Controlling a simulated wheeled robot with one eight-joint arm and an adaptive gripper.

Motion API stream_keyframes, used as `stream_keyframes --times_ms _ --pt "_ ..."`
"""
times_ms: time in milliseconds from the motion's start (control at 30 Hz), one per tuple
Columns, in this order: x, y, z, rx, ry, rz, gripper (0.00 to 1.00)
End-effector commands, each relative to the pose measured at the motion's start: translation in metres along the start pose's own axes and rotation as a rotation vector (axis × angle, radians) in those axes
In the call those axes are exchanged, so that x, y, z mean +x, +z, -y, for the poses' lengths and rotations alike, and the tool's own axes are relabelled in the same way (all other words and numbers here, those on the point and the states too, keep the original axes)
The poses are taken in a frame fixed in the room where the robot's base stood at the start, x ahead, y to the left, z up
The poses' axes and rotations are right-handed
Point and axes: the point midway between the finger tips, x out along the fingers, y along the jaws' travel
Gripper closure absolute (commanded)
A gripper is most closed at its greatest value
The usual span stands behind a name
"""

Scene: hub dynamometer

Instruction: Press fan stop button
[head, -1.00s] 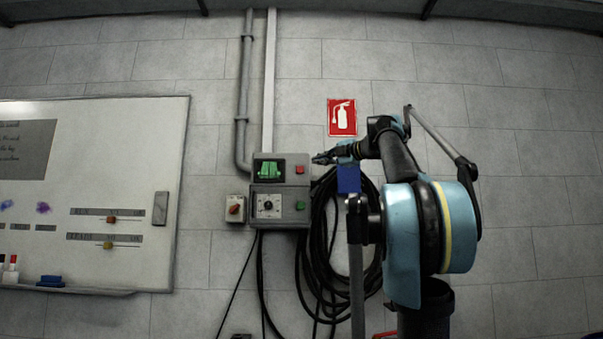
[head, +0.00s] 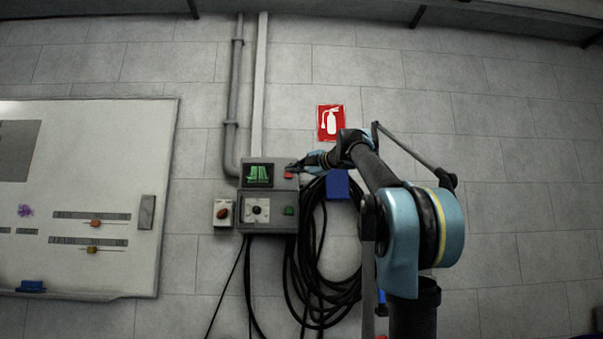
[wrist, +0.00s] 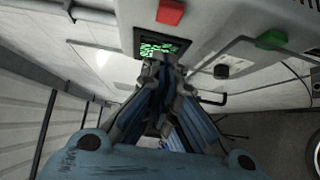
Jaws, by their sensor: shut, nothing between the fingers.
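The grey control box (head: 246,222) hangs on the wall with a green-lit screen, a dial, a red button (head: 288,175) at upper right and a green button (head: 289,211) below it. My gripper (head: 293,168) is shut and empty, its tip beside the red button in the head view. In the wrist view the red button (wrist: 171,11) is at the top and the green button (wrist: 271,39) at the right. There the shut fingertips (wrist: 161,62) overlap the screen's lower edge, apart from the red button in the picture. I cannot tell whether they touch the box. I see no readable label on the buttons.
A small box with a red knob (head: 223,212) is left of the control box. Black cable coils (head: 309,265) hang at its right under a blue holder (head: 338,185). A whiteboard (head: 90,265) is at left, a fire extinguisher sign (head: 330,122) above.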

Motion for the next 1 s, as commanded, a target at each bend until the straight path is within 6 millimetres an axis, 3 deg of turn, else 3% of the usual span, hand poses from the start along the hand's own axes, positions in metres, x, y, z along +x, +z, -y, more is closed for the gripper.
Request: stream_keyframes --times_ms 133,400,1000 --pt "0.025 0.001 0.0 0.0 0.0 -0.003 1.0" --pt "0.043 0.023 0.0 0.0 0.0 0.0 1.0" --pt "0.05 0.03 0.0 0.0 0.0 0.0 1.0"
